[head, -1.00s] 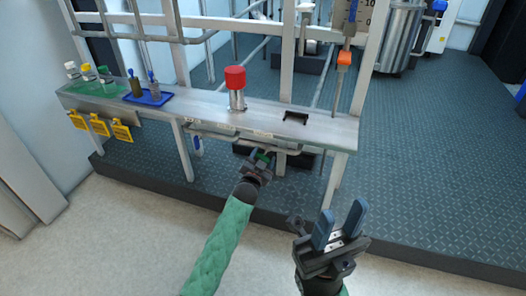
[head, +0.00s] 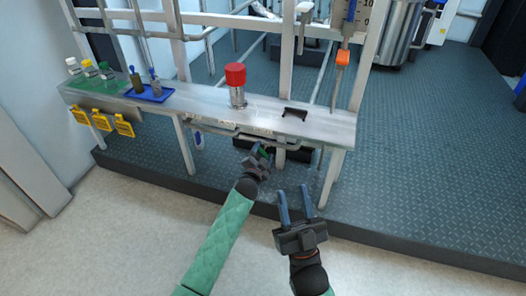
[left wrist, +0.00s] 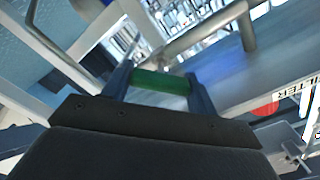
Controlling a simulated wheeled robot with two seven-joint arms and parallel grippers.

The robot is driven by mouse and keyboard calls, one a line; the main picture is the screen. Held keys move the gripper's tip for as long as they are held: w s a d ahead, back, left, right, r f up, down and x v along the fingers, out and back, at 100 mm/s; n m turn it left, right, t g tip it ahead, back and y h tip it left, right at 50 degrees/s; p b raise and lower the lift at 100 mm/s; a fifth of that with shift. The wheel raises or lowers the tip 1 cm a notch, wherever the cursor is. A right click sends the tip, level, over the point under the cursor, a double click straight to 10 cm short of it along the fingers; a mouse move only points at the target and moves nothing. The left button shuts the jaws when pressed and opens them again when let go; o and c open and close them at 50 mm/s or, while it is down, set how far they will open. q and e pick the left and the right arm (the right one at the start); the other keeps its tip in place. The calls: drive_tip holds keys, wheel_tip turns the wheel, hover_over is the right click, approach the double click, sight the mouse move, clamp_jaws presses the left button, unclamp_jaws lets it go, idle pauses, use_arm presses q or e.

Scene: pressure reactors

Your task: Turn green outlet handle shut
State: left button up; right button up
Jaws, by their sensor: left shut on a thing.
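The green outlet handle (left wrist: 160,82) lies between the two blue fingers of my left gripper (left wrist: 160,88) in the left wrist view. In the head view, my left gripper (head: 260,156) is below the front edge of the bench, shut on the handle, and only a small part of the green handle (head: 265,154) shows there. The valve body behind it is mostly hidden. My right gripper (head: 295,206) is open and empty, in front of the bench, with its two blue fingers apart and pointing up.
The metal bench (head: 200,103) carries a red-capped cylinder (head: 236,76), a blue tray (head: 150,95) and several small bottles on a green mat (head: 105,84). Yellow tags (head: 101,122) hang from its left front edge. The dark raised floor (head: 420,170) at right is clear.

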use_arm(q)
drive_tip(key=shift+m+p, duration=0.5)
drive_tip(key=shift+m, duration=0.7)
drive_tip(key=m+p, duration=0.1)
drive_tip(key=m, duration=0.4)
drive_tip(key=shift+f, duration=0.1)
drive_tip(key=shift+m, duration=0.6)
use_arm(e)
wheel_tip(320, 180, down, 28)
drive_tip(key=w+a+g+h, duration=0.2)
drive_tip(key=g, duration=0.8)
drive_tip(key=shift+w+a+r+m, duration=0.15)
drive_tip(key=shift+w+r+m, duration=0.1)
drive_tip(key=shift+m, duration=0.05)
use_arm(q)
drive_tip(key=o, duration=1)
drive_tip(key=shift+d, duration=0.1)
drive_tip(key=shift+s, duration=0.1)
